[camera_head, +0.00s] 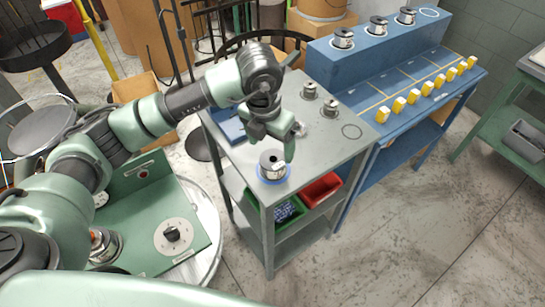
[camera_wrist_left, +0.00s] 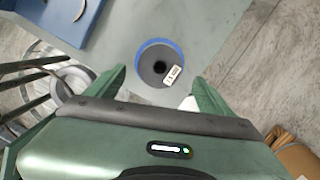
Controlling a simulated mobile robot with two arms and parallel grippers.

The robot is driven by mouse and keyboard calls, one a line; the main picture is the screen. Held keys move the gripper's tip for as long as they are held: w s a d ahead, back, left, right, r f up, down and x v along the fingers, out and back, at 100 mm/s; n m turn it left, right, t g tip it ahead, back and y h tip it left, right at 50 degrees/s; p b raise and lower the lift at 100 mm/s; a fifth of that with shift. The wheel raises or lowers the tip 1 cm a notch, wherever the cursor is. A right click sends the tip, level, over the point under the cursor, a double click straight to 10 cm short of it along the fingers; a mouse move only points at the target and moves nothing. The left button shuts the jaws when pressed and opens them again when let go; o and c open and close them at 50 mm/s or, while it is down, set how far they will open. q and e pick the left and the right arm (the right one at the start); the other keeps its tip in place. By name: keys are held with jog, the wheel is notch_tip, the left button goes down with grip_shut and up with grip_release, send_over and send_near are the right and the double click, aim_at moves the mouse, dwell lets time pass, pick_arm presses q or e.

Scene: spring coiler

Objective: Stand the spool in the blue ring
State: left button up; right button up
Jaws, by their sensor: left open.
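The spool (camera_head: 271,162) is dark with a white label and stands upright in the blue ring (camera_head: 262,177) near the front corner of the grey cart top. In the left wrist view the spool (camera_wrist_left: 160,65) shows from above, with the blue ring (camera_wrist_left: 151,42) visible along its far edge. My left gripper (camera_head: 284,146) is right behind and above the spool in the head view. In the left wrist view its two fingers are spread apart, with the spool beyond them and nothing held between. My right gripper is not in view.
Green and red bins (camera_head: 320,190) sit below. A blue bench (camera_head: 400,65) behind holds spools and several yellow blocks (camera_head: 398,105).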

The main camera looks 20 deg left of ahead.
aim_at(269, 164)
pick_arm(q)
jog(key=r, duration=0.5)
jog(key=shift+s+a+b, duration=0.1)
jog(key=shift+s+b, duration=0.3)
jog(key=shift+r, duration=0.1)
